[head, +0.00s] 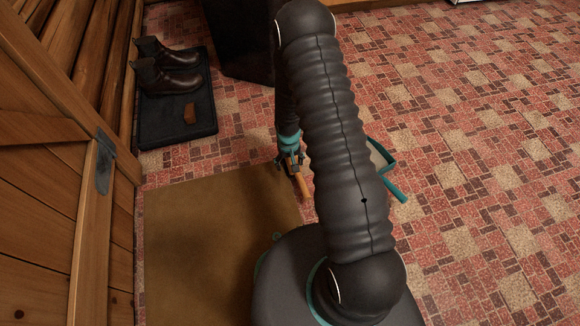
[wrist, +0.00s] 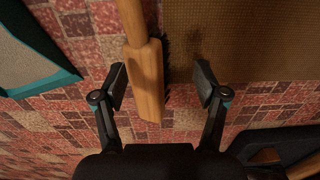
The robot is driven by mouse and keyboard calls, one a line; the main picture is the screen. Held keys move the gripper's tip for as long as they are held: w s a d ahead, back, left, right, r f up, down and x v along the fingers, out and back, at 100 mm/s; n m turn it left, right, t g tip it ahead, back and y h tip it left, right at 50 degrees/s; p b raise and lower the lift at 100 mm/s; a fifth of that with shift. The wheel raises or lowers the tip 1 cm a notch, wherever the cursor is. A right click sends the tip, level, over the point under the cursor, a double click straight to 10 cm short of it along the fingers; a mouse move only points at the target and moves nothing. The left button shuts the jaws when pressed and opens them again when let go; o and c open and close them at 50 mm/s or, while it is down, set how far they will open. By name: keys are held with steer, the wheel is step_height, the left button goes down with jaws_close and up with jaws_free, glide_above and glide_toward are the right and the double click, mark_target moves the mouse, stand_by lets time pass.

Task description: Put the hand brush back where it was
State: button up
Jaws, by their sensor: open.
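The hand brush (wrist: 146,82) is wooden with dark bristles along its right side in the wrist view. It appears to lie on the tiled floor along the edge of the brown mat. In the head view its wooden part (head: 304,188) shows just below my gripper (head: 290,162), partly hidden by my arm. In the wrist view my gripper (wrist: 160,72) is open, with one finger on each side of the brush. The brush is nearer the left finger, and a gap shows on the right. I cannot tell whether the left finger touches it.
The brown mat (head: 210,250) lies left of the brush. A grey and teal dustpan (wrist: 30,55) lies on the other side; its teal edge (head: 394,188) shows behind my arm. Floor at right is clear.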

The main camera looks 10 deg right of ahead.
step_height(320, 180, up, 8)
step_height(320, 180, up, 13)
steer(key=t, duration=0.1)
glide_above(290, 170)
steer(key=s+r+t, duration=0.1)
steer(key=s+r, duration=0.1)
steer(key=r, duration=0.6)
steer(key=s+r+t, duration=0.1)
steer(key=s+r, duration=0.2)
steer(key=r, duration=0.4)
steer(key=s+r+t, duration=0.2)
steer(key=s+r, duration=1.3)
steer(key=s, duration=0.5)
steer(key=shift+t+p, duration=0.3)
steer(key=shift+p, duration=0.05)
steer(key=shift+r, duration=0.15)
step_height(290, 170, up, 6)
steer(key=s+p, duration=0.1)
steer(key=p, duration=0.4)
